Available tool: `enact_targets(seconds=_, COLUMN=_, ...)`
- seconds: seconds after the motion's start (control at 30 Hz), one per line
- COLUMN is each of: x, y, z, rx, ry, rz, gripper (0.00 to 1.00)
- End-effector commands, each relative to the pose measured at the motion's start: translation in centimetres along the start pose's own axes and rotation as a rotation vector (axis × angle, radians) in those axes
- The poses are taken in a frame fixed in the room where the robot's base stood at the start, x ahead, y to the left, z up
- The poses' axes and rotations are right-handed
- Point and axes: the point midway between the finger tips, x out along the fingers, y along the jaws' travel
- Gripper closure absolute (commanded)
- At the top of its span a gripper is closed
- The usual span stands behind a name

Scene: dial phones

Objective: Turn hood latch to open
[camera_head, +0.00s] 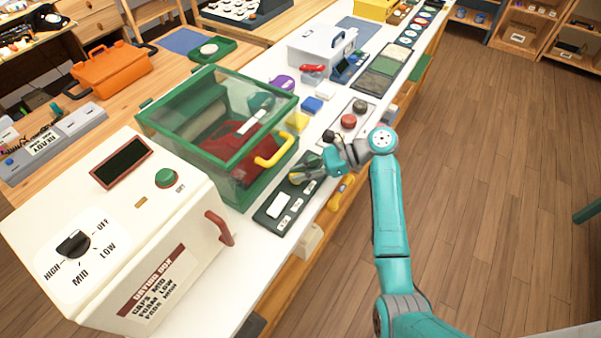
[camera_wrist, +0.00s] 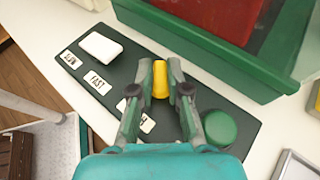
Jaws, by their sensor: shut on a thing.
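The hood is a clear box with a green frame (camera_head: 215,118) and a curved yellow handle (camera_head: 273,152) on its front. A dark green panel (camera_head: 262,218) lies on the counter before it; it also shows in the wrist view (camera_wrist: 60,88). My gripper (camera_head: 308,172) is low over this panel. In the wrist view, my gripper (camera_wrist: 161,82) is shut on a small upright yellow piece (camera_wrist: 160,79) at the panel. Whether this piece is the hood latch I cannot tell. My fingers partly hide a white label beneath them.
The panel has a white block (camera_wrist: 101,46), labels SLOW and FAST, and a round green button (camera_wrist: 220,128) close to my right finger. The hood's green base (camera_wrist: 205,48) stands just behind. A cream drying box (camera_head: 150,215) with a red handle is at left.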

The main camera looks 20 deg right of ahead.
Motion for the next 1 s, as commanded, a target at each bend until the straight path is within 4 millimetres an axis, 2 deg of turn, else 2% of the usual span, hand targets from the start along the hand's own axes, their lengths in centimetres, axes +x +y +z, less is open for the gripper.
enact_targets(seconds=0.4, x=0.08, y=-0.24, z=-0.1, rx=-0.075, ry=0.002, rz=0.189, gripper=1.0)
enact_targets(seconds=0.97, x=0.08, y=-0.24, z=-0.15, rx=-0.087, ry=0.003, rz=0.218, gripper=1.0)
enact_targets(seconds=1.0, x=0.08, y=-0.24, z=-0.15, rx=-0.087, ry=0.003, rz=0.218, gripper=0.82)
